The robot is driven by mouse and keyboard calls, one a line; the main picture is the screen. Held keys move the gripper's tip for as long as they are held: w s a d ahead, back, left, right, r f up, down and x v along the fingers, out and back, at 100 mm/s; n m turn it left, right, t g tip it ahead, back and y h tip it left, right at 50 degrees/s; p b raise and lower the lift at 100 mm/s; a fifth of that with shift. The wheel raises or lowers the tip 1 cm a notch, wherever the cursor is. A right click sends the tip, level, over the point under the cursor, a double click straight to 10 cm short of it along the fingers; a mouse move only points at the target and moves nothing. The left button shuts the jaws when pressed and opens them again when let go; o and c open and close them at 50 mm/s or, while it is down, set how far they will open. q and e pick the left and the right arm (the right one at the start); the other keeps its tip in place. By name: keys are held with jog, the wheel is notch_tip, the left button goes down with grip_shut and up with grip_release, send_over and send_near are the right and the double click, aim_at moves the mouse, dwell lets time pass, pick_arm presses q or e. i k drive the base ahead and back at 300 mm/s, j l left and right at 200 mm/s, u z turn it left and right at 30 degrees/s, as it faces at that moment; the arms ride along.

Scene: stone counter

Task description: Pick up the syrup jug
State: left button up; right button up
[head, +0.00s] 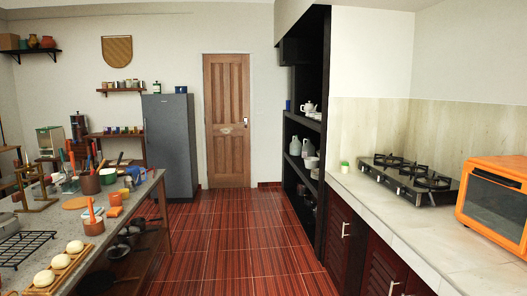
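I cannot tell for sure which thing is the syrup jug. White jug-like vessels (295,146) stand on a middle shelf of the dark open shelving, and a white teapot-like pot (308,107) stands on the shelf above. A small white and green item (344,166) stands on the pale counter at the right. Several small pots and cups, among them a brown pot (90,184), stand on the grey table at the left. Neither of my grippers shows in the head view.
The pale counter (400,222) holds a black gas stove (408,178) and an orange oven (493,205). The grey table at the left carries buns on wooden boards (42,291) and a black rack (22,246). The red tiled floor (235,235) between them is clear.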

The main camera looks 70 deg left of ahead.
aim_at(308, 149)
jog(key=u, duration=2.1)
jog(key=i+u, duration=0.4)
jog(key=i, duration=3.5)
jog(key=i+j+z, duration=0.1)
jog(key=i, duration=0.85)
jog(key=i+l+z, duration=0.1)
jog(key=i+z, duration=0.15)
jog(key=i, duration=0.8)
jog(key=i+z, duration=0.3)
jog(key=i, duration=0.7)
jog(key=i+j, duration=0.1)
jog(key=i, duration=0.6)
jog(key=i+j, duration=0.1)
jog(key=i, duration=0.55)
jog(key=i+l+z, duration=0.1)
jog(key=z, duration=0.3)
jog(key=i+z, duration=0.4)
jog(key=i+j+z, duration=0.1)
jog(key=z, duration=0.3)
jog(key=i+j+z, duration=0.15)
jog(key=z, duration=0.25)
jog(key=i, duration=0.1)
